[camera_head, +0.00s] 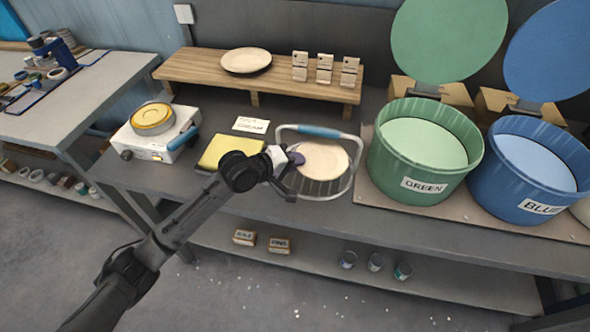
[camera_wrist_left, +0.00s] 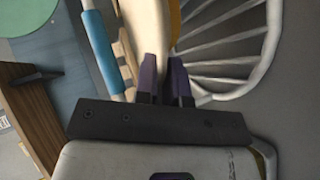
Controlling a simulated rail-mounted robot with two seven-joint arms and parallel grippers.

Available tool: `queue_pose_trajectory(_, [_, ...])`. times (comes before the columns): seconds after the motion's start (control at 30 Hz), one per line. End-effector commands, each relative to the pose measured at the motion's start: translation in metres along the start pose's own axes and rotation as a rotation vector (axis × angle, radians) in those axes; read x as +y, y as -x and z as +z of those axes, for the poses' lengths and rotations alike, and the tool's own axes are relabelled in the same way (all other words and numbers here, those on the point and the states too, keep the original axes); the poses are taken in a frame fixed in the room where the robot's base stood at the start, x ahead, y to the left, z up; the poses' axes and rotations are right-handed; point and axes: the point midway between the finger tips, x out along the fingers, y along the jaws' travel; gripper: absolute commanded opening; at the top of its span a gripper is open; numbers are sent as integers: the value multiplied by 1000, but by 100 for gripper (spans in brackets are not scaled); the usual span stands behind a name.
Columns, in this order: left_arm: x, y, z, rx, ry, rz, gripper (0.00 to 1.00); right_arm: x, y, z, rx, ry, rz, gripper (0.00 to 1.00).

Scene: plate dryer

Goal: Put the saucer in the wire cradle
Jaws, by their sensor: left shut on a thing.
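The saucer (camera_head: 323,160) is a cream disc, seen over the wire cradle in the head view. The wire cradle (camera_head: 352,172) is a pale wire basket with a blue grip (camera_head: 319,131) along its back. My left gripper (camera_head: 296,158) is at the cradle's left side, with its purple fingers shut on the saucer's rim. In the left wrist view the saucer (camera_wrist_left: 155,28) shows nearly edge-on between the fingers (camera_wrist_left: 163,80), with the blue grip to its left and the cradle's wires (camera_wrist_left: 235,48) to its right. I cannot tell whether the saucer touches the wires. My right gripper is not in view.
A plate (camera_head: 246,60) and several small boxes (camera_head: 325,69) stand on the wooden shelf (camera_head: 190,68) behind. A green bin (camera_head: 424,150) and blue bin (camera_head: 525,168) stand right of the cradle. A yellow pad (camera_head: 222,148) and a white hot plate (camera_head: 150,135) lie left.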

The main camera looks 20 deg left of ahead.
Motion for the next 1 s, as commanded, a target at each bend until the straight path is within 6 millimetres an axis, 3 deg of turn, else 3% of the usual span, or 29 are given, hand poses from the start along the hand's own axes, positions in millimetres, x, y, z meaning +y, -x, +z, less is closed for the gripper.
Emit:
queue_pose_trajectory(0.1, [-14, -12, -17, 2, 0, 1, 0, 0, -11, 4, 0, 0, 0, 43])
queue_pose_trajectory(0.33, [-24, -22, -34, 1, -1, 2, 0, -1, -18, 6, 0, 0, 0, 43])
queue_pose_trajectory(0.57, [-32, -26, -34, -1, 0, 2, 0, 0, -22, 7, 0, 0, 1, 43])
queue_pose_trajectory(0.8, [-60, -38, -29, -1, -1, 0, 0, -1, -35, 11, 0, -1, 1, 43])
queue_pose_trajectory(1.0, [-61, -39, -28, 0, -1, 3, 0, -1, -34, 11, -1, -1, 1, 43])
